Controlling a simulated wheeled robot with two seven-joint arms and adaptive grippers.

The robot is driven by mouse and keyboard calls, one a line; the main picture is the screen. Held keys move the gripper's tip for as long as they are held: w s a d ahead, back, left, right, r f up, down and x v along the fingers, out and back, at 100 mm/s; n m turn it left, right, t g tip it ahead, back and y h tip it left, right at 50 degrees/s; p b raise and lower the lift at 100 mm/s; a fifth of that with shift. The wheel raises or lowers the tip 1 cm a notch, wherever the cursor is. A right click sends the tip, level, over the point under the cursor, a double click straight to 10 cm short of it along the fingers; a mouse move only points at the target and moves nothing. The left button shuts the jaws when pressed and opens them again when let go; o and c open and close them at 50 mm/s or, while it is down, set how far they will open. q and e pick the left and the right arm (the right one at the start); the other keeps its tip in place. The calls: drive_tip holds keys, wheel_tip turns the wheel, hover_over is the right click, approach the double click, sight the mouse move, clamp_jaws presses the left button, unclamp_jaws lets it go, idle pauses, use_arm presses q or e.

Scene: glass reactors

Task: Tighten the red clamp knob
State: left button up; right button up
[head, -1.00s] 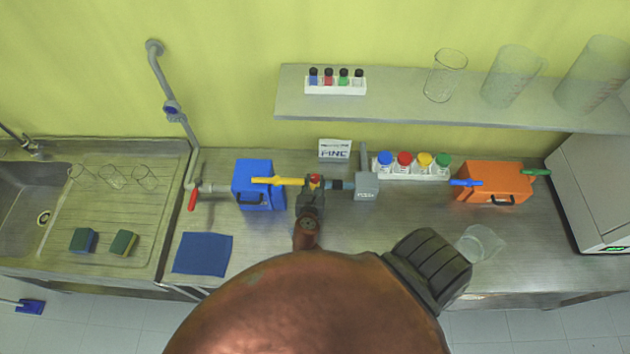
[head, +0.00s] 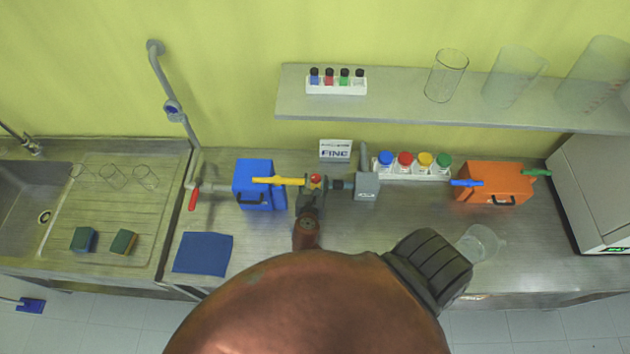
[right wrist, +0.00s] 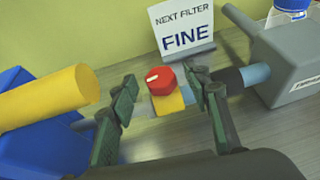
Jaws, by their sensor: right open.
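The red clamp knob (right wrist: 160,80) is a small faceted red cap with a white mark, on top of a yellow and blue clamp body (right wrist: 172,102). It also shows in the head view (head: 316,178). My right gripper (right wrist: 162,95) is open, with one finger on each side of the knob and clamp. The right finger looks very close to the clamp body; I cannot tell if it touches. In the head view my right gripper (head: 312,190) is partly hidden by my arm. A grey pump-like box (head: 367,185) stands to the right of the clamp. My left gripper is not in view.
A yellow cylinder (right wrist: 45,97) and a blue case (head: 258,185) lie left of the clamp. A sign reading "NEXT FILTER FINE" (head: 335,150) stands behind. Colored-lid bottles (head: 405,161) and an orange case (head: 494,184) are on the right. A blue cloth (head: 202,254) lies front left.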

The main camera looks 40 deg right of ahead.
drive_tip(key=v, duration=0.7)
drive_tip(key=shift+s+a, duration=0.15)
